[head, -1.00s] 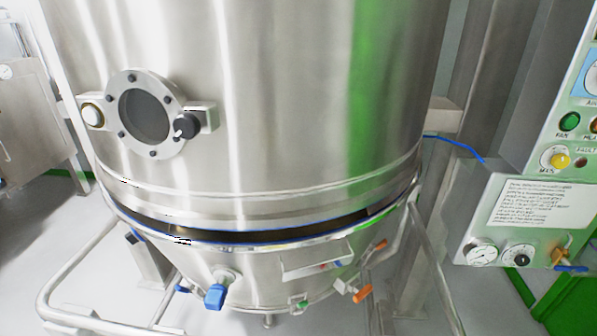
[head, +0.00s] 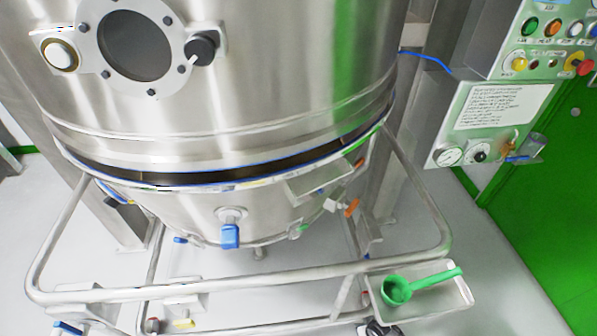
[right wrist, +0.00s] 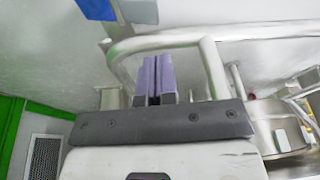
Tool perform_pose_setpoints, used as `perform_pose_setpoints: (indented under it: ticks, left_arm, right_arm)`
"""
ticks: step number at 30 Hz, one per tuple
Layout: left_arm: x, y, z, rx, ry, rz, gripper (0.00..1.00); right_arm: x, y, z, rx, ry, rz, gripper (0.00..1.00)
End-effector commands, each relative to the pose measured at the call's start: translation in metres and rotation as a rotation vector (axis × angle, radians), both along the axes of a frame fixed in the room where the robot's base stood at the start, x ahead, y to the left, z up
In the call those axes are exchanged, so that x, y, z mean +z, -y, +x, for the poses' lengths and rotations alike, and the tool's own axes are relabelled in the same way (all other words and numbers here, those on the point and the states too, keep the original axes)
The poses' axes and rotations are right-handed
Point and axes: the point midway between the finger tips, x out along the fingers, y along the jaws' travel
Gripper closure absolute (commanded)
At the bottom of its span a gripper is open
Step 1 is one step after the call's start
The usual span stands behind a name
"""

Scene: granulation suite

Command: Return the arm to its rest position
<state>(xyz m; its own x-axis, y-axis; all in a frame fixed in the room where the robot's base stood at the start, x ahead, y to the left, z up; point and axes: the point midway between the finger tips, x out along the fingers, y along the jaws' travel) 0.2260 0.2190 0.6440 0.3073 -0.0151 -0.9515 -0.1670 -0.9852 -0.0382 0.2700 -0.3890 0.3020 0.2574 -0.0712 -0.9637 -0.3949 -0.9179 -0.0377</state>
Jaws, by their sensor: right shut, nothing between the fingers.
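My right gripper (right wrist: 154,80) shows in the right wrist view, with its two purple fingers shut together and nothing between them. A metal tube rail (right wrist: 165,42) passes behind the fingertips in that view; I cannot tell the distance between them. Neither gripper shows in the head view, and my left gripper is in no frame.
A large steel vessel (head: 230,90) with a round sight window (head: 135,45) stands ahead on a tube-frame trolley (head: 270,272). A green scoop (head: 397,290) lies in a tray (head: 440,308) at right. A control panel (head: 500,108) and green door (head: 550,210) stand farther right.

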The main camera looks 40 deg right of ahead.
Motion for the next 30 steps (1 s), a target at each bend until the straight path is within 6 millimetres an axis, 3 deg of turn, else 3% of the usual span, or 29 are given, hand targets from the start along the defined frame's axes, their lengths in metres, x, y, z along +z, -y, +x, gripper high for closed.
perform_pose_setpoints:
  ticks: [8, 12, 18, 30]
  left_arm:
    - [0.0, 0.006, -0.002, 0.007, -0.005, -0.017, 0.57]
    - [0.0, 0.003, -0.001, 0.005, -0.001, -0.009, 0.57]
    - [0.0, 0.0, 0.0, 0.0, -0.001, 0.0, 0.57]
    - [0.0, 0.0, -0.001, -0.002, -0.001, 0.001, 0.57]
  right_arm:
    - [0.054, -0.062, 0.016, 0.181, -0.001, 0.015, 1.0]
    - [0.106, -0.1, 0.017, 0.302, 0.0, 0.009, 1.0]
    - [0.191, -0.141, 0.006, 0.439, 0.012, -0.017, 1.0]
    - [0.317, -0.17, -0.034, 0.558, 0.032, -0.066, 1.0]
